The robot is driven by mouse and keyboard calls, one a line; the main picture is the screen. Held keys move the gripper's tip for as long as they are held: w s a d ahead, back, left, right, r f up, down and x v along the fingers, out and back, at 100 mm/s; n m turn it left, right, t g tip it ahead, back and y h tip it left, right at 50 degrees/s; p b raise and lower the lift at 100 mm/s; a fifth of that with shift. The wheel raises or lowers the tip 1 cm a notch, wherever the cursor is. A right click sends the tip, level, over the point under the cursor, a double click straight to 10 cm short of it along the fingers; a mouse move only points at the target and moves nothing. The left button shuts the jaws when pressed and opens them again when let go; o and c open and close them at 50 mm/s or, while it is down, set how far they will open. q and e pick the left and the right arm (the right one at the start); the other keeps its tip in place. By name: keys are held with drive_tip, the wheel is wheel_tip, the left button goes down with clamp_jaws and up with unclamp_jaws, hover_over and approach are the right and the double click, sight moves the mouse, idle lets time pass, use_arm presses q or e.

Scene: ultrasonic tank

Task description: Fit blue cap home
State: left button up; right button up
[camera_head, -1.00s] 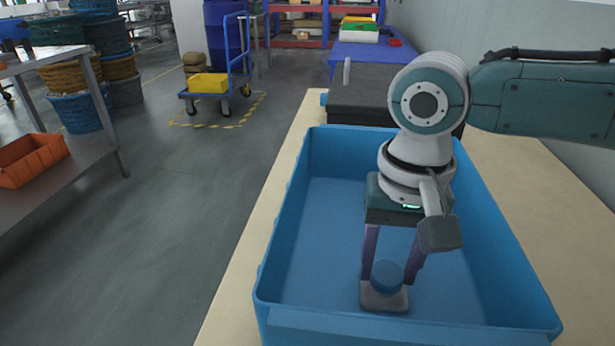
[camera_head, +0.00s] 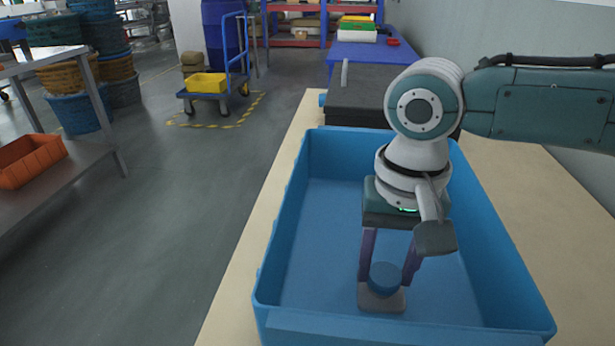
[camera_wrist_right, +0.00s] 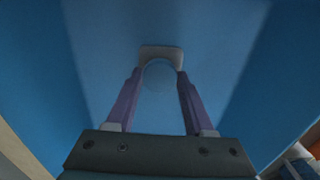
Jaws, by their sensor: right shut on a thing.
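The blue cap (camera_head: 385,277) is a short round disc above a small grey base (camera_head: 382,299) with rounded corners. The base rests on the floor of the blue tank (camera_head: 320,230), near its front end. My right gripper (camera_head: 388,274) points down into the tank, its purple fingers shut on the cap from both sides. In the right wrist view the cap (camera_wrist_right: 159,76) shows faintly between the fingertips, blue against blue, with the grey base (camera_wrist_right: 161,51) behind it. I cannot tell whether the cap is fully seated on the base. My left gripper is not in view.
The tank's walls stand around the gripper on all sides. The tank sits on a pale bench (camera_head: 533,185), with a dark box (camera_head: 358,92) behind it. A metal table with an orange bin (camera_head: 30,160) stands at the left across open floor.

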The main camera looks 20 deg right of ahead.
drive_tip(key=shift+f, duration=0.1)
drive_tip(key=o, duration=1.4)
drive_tip(key=shift+c, duration=0.2)
drive_tip(key=shift+r, duration=0.25)
wheel_tip(320, 180, up, 10)
drive_tip(key=p, duration=0.2)
drive_tip(key=shift+f, duration=0.25)
